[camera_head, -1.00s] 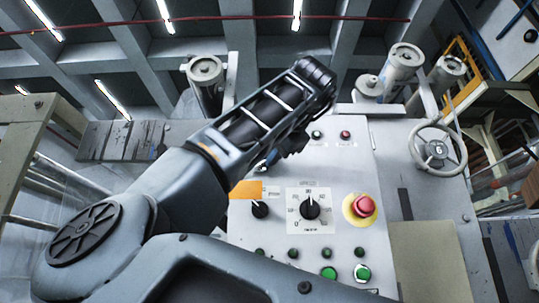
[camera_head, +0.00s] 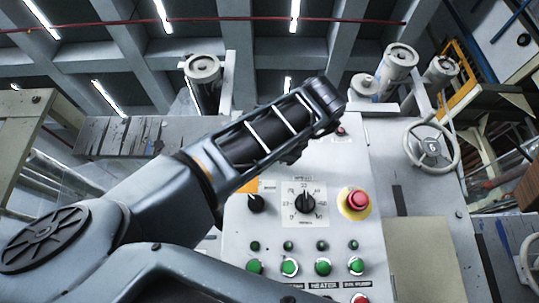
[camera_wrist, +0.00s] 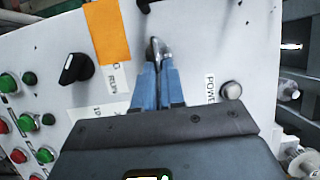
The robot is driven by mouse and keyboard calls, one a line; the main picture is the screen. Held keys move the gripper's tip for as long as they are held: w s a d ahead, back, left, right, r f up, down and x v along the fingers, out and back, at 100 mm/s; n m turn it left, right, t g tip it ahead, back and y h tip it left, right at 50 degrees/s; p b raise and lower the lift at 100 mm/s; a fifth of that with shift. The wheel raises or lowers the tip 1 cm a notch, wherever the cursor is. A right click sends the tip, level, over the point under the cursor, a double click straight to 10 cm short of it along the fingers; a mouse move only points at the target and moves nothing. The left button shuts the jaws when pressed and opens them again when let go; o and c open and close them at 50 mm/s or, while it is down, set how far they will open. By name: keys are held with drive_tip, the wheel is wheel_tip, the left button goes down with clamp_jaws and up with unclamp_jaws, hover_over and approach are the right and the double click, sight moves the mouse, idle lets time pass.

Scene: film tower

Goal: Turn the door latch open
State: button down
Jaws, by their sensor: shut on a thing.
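In the wrist view, the door latch (camera_wrist: 154,47) is a small dark metallic piece on the pale panel. My gripper (camera_wrist: 158,68) has its blue fingers close together around the latch's lower end, shut on it. The fingers cover part of the latch, so its exact turn is hard to tell. In the head view my forearm crosses in front of the panel and hides both gripper and latch.
The control panel (camera_head: 382,150) has a black selector knob (camera_wrist: 75,68) and orange label (camera_wrist: 107,32) beside the latch. A dial (camera_head: 305,203), red emergency button (camera_head: 358,199) and several green buttons sit lower. A handwheel (camera_head: 431,147) stands right.

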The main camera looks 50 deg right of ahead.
drive_tip(key=shift+f, duration=0.1)
drive_tip(key=c, duration=1.2)
unclamp_jaws()
drive_tip(key=b+v, duration=0.2)
drive_tip(key=v, duration=0.5)
drive_tip(key=shift+s+a, duration=0.2)
drive_tip(key=shift+s, duration=0.15)
